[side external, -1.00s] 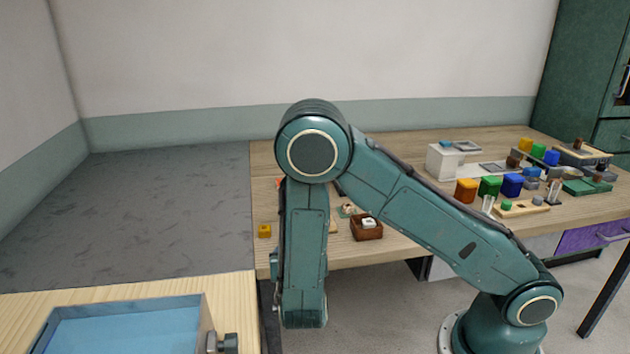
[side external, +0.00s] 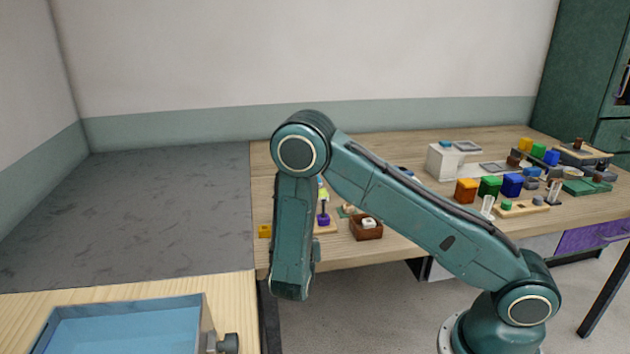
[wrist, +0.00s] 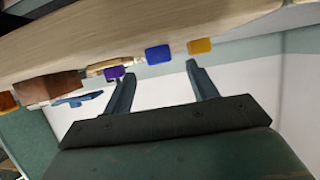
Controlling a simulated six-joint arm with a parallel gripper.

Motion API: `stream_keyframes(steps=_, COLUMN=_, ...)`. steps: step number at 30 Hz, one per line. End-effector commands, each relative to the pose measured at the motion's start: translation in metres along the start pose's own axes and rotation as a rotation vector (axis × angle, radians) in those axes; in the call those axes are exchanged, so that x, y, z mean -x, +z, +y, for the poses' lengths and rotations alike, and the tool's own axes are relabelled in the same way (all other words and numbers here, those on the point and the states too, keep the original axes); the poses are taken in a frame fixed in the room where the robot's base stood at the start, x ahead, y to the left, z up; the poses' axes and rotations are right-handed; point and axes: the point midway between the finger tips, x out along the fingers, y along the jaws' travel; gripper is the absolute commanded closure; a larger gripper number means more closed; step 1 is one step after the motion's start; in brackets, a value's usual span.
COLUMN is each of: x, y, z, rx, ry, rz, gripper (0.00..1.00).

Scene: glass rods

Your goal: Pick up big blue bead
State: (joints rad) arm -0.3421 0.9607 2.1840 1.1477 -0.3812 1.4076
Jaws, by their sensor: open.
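A blue block-like piece (wrist: 158,54), which may be the big blue bead, shows in the wrist view at the table's edge, between a yellow cube (wrist: 199,46) and a purple piece (wrist: 115,72). My gripper (wrist: 161,68) is open and empty, its two fingers apart. In the picture the blue piece appears between and just beyond the fingertips; the true gap is hard to tell. In the side view my arm covers the spot between the yellow cube (side external: 264,231) and the purple piece (side external: 323,220), and the gripper is not visible there.
A brown box (side external: 366,229) with a white item stands right of the purple piece. Orange (side external: 466,190), green (side external: 489,187) and blue (side external: 512,185) cubes stand farther right. A blue-lined tray (side external: 125,329) is at the front left.

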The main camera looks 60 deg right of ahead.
Motion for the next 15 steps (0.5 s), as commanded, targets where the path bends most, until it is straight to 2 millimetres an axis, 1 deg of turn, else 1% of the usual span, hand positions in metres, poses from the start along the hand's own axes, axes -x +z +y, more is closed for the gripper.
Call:
stream_keyframes(steps=5, x=-0.002, y=0.000, z=0.000, rx=0.000, ry=0.001, rz=0.000, gripper=0.42)
stream_keyframes(steps=8, x=-0.008, y=0.000, z=0.000, rx=-0.002, ry=0.002, rz=-0.001, gripper=0.42)
stream_keyframes(steps=15, x=-0.034, y=-0.001, z=0.001, rx=-0.002, ry=0.003, rz=0.000, gripper=0.42)
